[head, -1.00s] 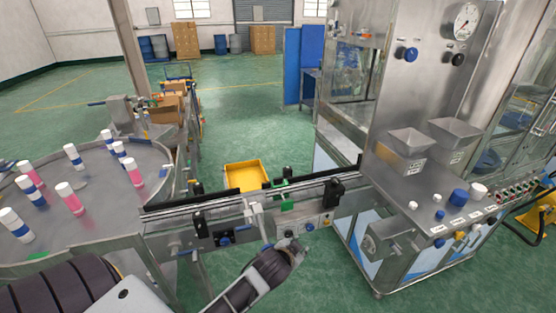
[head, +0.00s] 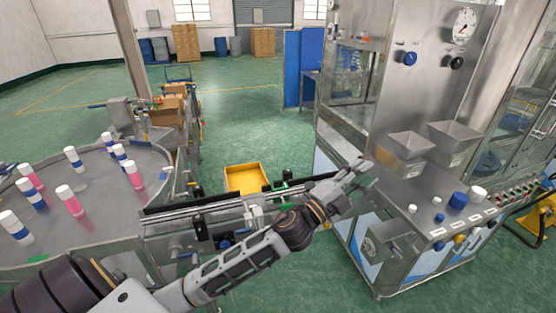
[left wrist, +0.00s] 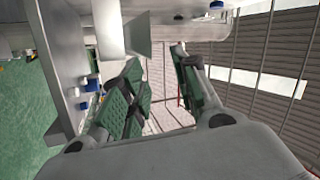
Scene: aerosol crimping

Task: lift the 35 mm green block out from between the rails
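A small bright green piece (head: 284,184) shows at the far side of the conveyor rails (head: 215,207). It may be the green block, but it is too small to tell its shape or whether it sits between the rails. My left gripper (head: 357,172) is above the right end of the rails, beside the machine, to the right of the green piece and apart from it. In the left wrist view its two green-padded fingers (left wrist: 162,88) are spread apart with nothing between them. No block is clear in that view. My right gripper is not in view.
A steel machine (head: 400,190) with hoppers, knobs and buttons stands close on the right. A round table (head: 95,195) with several white, pink and blue bottles is at the left. A yellow tray (head: 245,178) lies behind the rails. My left forearm covers part of the conveyor front.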

